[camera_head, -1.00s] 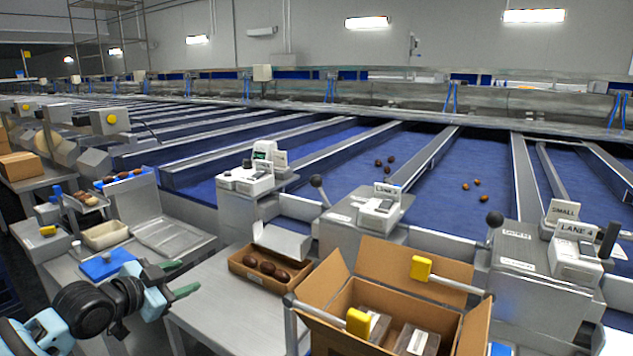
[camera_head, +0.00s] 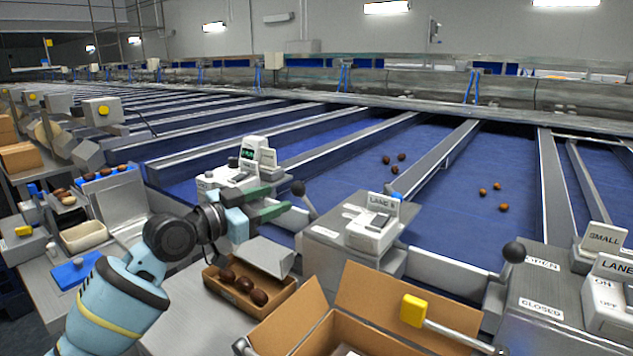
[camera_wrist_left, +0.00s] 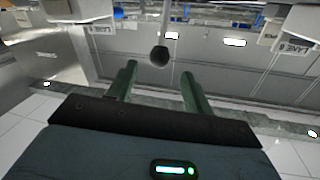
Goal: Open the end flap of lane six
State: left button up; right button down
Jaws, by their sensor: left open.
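The lane box with the sign that seems to read LANE 6 (camera_head: 384,207) stands right of centre in the head view. Its sign also shows, upside down, at the right of the left wrist view (camera_wrist_left: 297,46). A lever with a round black knob (camera_head: 298,188) rises at the left of that box. My left gripper (camera_head: 281,199) is open and empty, its green fingers pointing at the knob. In the left wrist view the knob (camera_wrist_left: 159,56) shows between the fingertips, slightly beyond them; I see no contact. My right gripper is not in view.
A brown carton with several dates (camera_head: 246,300) lies below my left gripper, under a metal chute (camera_head: 267,254). An open cardboard box (camera_head: 385,300) stands in front. Another black knob (camera_head: 514,252) is at the right, by the OPEN and CLOSED labels. Dates (camera_head: 387,160) lie on the blue lane.

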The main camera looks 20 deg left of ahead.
aim_at(292, 191)
pick_arm(q)
jog(key=shift+w+d, duration=0.15)
jog(key=shift+w, duration=0.1)
jog(key=shift+r, duration=0.25)
jog(key=x, duration=0.7)
jog(key=shift+d+f, duration=0.1)
grip_shut()
